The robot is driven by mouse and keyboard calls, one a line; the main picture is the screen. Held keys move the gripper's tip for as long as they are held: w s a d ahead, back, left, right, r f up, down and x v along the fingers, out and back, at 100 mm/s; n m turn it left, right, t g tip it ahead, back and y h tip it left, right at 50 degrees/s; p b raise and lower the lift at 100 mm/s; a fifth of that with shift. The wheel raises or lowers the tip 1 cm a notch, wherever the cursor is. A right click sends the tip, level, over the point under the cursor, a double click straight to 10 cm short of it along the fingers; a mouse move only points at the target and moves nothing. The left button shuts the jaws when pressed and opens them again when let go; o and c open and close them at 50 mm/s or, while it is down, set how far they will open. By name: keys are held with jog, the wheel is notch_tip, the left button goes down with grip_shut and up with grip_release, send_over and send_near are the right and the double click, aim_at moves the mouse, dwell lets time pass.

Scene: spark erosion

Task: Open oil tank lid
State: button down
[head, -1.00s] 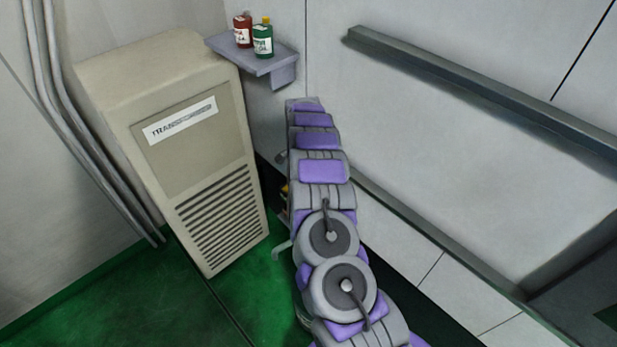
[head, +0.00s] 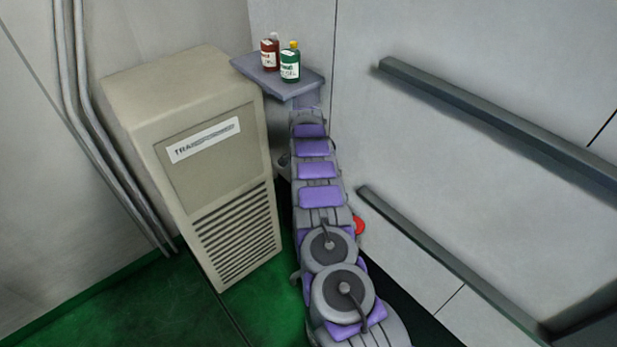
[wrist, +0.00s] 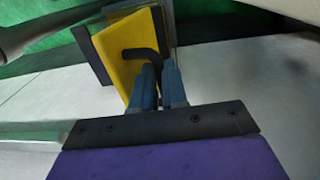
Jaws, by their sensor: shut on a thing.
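In the wrist view a yellow lid (wrist: 118,50) stands tilted, with a black bent handle (wrist: 143,53) on its face. My gripper (wrist: 153,75), with blue-grey fingers, is shut on the black handle. The fingertips partly hide the handle's lower end. I cannot tell from there how far the lid stands open.
A beige transformer cabinet (head: 185,150) stands close to my arm's left. A wall shelf (head: 265,78) holds a red bottle (head: 270,55) and a green bottle (head: 290,66). A red object (head: 359,225) shows right of my arm. Wall rails (head: 480,105) run along the right.

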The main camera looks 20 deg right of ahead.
jog(key=shift+a+f, duration=0.2)
jog(key=shift+f, duration=0.2)
jog(key=c, duration=1.2)
grip_release()
jog(key=shift+w, duration=0.2)
jog(key=shift+o, duration=0.2)
jog(key=shift+s+r, duration=0.1)
jog(key=shift+r, duration=0.1)
notch_tip(320, 180, up, 4)
jog(key=shift+f, duration=0.15)
jog(key=shift+s+f, duration=0.1)
jog(key=shift+s, duration=0.3)
jog(key=s+a+r+p, duration=0.1)
jog(key=s+a, duration=0.1)
jog(key=s, duration=1.3)
jog(key=shift+r, duration=0.15)
